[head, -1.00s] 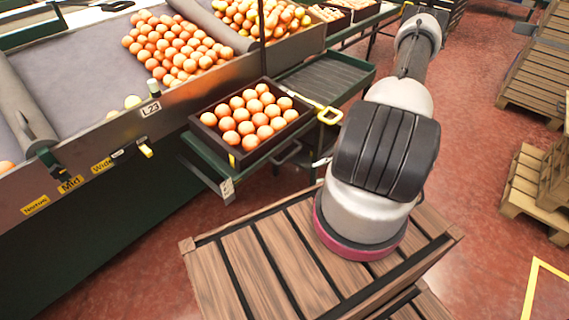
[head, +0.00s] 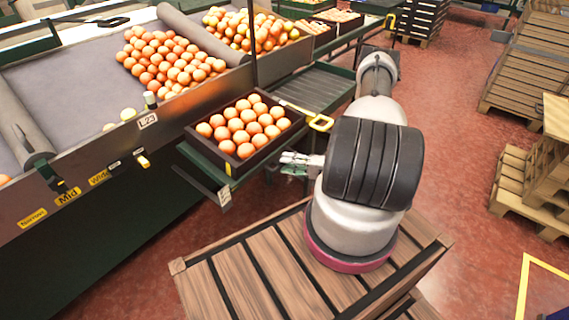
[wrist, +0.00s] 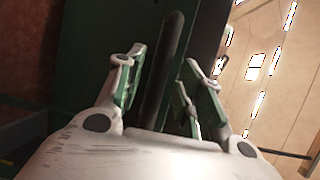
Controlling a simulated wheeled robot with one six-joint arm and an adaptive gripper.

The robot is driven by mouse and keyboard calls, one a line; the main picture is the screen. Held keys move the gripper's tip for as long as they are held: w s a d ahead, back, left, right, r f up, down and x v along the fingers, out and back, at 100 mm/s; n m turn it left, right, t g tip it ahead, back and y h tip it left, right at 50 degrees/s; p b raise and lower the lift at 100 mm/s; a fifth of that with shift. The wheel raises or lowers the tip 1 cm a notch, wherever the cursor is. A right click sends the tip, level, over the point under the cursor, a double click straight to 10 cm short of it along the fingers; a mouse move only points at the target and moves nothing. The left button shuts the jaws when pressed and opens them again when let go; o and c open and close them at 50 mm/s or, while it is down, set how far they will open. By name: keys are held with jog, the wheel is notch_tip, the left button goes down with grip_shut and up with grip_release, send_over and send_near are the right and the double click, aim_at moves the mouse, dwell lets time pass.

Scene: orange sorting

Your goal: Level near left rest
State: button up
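The near left rest (head: 203,170) is a green stand at the side of the sorting machine. A dark crate (head: 245,166) of oranges sits on it; I cannot tell exactly how far the rest tilts. My gripper (head: 287,164) is just right of the crate, low beside the rest. In the wrist view my gripper (wrist: 163,62) has its two green-padded fingers apart. A dark round bar (wrist: 157,85) shows in the gap between them, against a dark green panel (wrist: 82,45). I cannot tell whether the fingers touch the bar.
The sorting machine (head: 95,215) with yellow labels fills the left. A slatted wooden surface (head: 235,280) is in front. Pallets (head: 510,205) stand right; red floor is open between.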

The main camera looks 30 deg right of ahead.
jog(key=shift+x, duration=0.85)
grip_shut()
jog(key=shift+w+r+m+g+h, duration=0.15)
jog(key=shift+r+g+h, duration=0.2)
jog(key=shift+r, duration=0.45)
jog(key=shift+w+r+m+g+h, duration=0.15)
jog(key=shift+r+g+h, duration=0.15)
jog(key=shift+r, duration=0.55)
jog(key=shift+s, duration=0.1)
grip_release()
jog(key=v, duration=1.2)
